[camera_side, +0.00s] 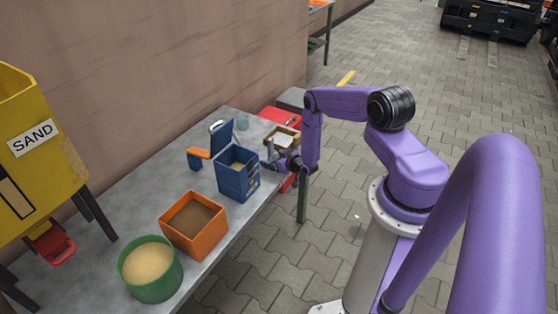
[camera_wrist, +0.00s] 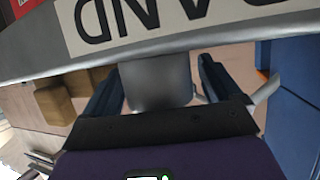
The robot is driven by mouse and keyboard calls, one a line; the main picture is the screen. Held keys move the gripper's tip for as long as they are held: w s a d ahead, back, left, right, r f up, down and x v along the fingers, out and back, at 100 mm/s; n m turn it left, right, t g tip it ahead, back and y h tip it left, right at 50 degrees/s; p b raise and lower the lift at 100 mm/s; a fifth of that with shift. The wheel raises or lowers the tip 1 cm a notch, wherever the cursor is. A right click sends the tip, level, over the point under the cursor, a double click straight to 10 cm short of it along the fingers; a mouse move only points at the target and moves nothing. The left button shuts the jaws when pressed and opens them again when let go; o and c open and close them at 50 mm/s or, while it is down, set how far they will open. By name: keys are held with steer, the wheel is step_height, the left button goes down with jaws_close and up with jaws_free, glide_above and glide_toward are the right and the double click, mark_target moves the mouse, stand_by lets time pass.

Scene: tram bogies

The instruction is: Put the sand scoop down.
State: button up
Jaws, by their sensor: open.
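The sand scoop (camera_wrist: 155,82) shows in the wrist view as a grey metal piece, reaching up to a curved grey rim with an upside-down SAND label (camera_wrist: 155,18). My gripper (camera_wrist: 158,70) is open, with one dark blue finger on each side of the grey piece. A narrow gap shows at the right finger; contact at the left finger is unclear. In the side view my gripper (camera_side: 280,162) is low at the far right end of the grey table (camera_side: 225,215), right of the blue box. The scoop is small and mostly hidden there.
The open-lidded blue box (camera_side: 237,178) is close beside my gripper. A brown tray (camera_side: 291,131) and a red case (camera_side: 278,116) are behind. An orange bin (camera_side: 194,245), a green sand tub (camera_side: 152,285) and a yellow SAND hopper (camera_side: 50,170) are nearer the camera.

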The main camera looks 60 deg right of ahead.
steer(key=v, duration=1.2)
steer(key=shift+r, duration=0.2)
